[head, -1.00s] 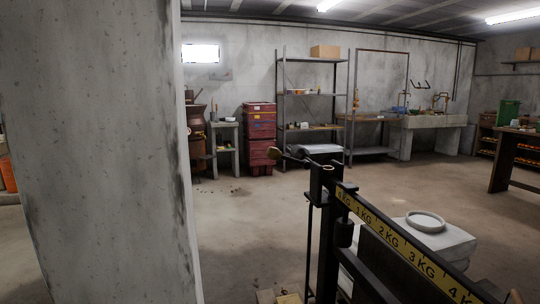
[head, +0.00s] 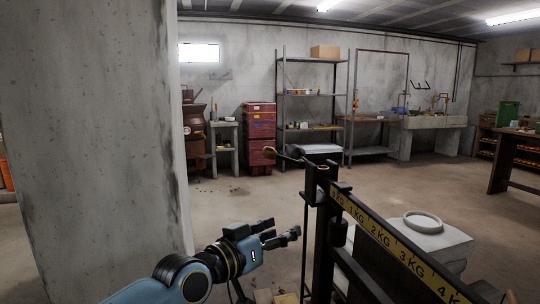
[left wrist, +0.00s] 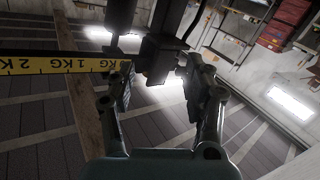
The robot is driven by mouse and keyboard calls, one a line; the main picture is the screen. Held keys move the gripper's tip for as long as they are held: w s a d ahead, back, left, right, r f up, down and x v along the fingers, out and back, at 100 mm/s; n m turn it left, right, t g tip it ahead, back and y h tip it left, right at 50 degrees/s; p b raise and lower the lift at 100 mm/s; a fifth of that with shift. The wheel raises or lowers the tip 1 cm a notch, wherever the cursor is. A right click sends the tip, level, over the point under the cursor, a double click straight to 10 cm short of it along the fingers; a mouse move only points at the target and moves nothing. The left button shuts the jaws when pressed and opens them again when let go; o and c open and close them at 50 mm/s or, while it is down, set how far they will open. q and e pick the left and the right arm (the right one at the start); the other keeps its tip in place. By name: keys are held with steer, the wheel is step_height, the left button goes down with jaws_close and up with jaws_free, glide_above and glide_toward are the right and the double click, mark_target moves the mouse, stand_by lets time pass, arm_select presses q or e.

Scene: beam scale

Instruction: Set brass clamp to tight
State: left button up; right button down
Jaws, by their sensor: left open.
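The beam scale's dark beam carries a yellow strip (head: 380,236) marked in KG. My left gripper (head: 284,232) is open, left of the scale's dark post (head: 321,240) and below the beam. In the left wrist view its two fingers (left wrist: 160,88) stand apart, with a dark block (left wrist: 160,55) of the scale ahead between them. The yellow strip (left wrist: 60,65) shows there to the left. My right gripper is out of view.
A concrete pillar (head: 90,130) stands close on the left. A round pale dish (head: 423,222) sits on a pale block right of the beam. Shelves (head: 313,92), red crates (head: 259,135) and a workbench stand far back.

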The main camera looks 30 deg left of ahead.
mark_target(268, 157)
arm_select(q)
steer(key=w+a+r+n+t+y, duration=0.5)
steer(key=a+r, duration=0.3)
steer(key=a, duration=0.2)
steer(key=x, duration=0.3)
steer(key=b+x, duration=0.1)
steer(key=x, duration=0.2)
steer(key=b+x, duration=0.1)
steer(key=x, duration=0.3)
steer(key=shift+a+f, duration=0.1)
steer(key=shift+a, duration=0.15)
jaws_close()
